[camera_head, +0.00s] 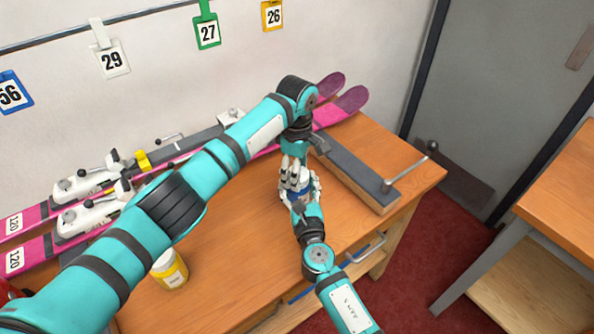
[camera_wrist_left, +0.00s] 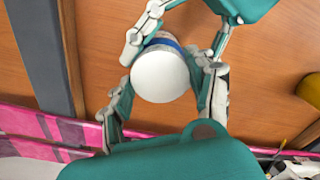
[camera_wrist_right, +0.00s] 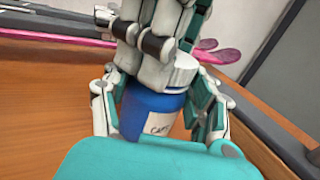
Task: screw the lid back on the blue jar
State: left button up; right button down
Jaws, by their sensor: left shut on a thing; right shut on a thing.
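The blue jar (camera_wrist_right: 150,112), with a white label, stands upright over the bench. It also shows in the head view (camera_head: 305,188). My right gripper (camera_wrist_right: 158,105) is shut around its body from the near side. The white lid (camera_wrist_left: 160,75) sits at the mouth of the jar, and it also shows in the right wrist view (camera_wrist_right: 182,72). My left gripper (camera_wrist_left: 165,80) comes down from above, shut on the lid with fingers on either side. Whether the lid is threaded or only resting cannot be told. In the head view the fingers hide most of the lid.
A yellow jar (camera_head: 170,270) stands on the wooden bench (camera_head: 235,285) at the near left. Pink skis (camera_head: 340,104) with white bindings (camera_head: 85,218) lie along the back. A dark-topped block with a clamp (camera_head: 365,175) is right of the jar. Bare wood lies in front.

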pick_arm(q)
jog(key=o, duration=1.3)
jog(key=shift+r, duration=0.15)
jog(key=shift+r, duration=2.15)
notch_tip(320, 180, up, 2)
jog(key=shift+d+r+n, duration=0.1)
jog(key=shift+r+n, duration=0.15)
jog(key=shift+n, duration=0.65)
jog(key=shift+r+n, duration=0.5)
jog(key=shift+n, duration=0.1)
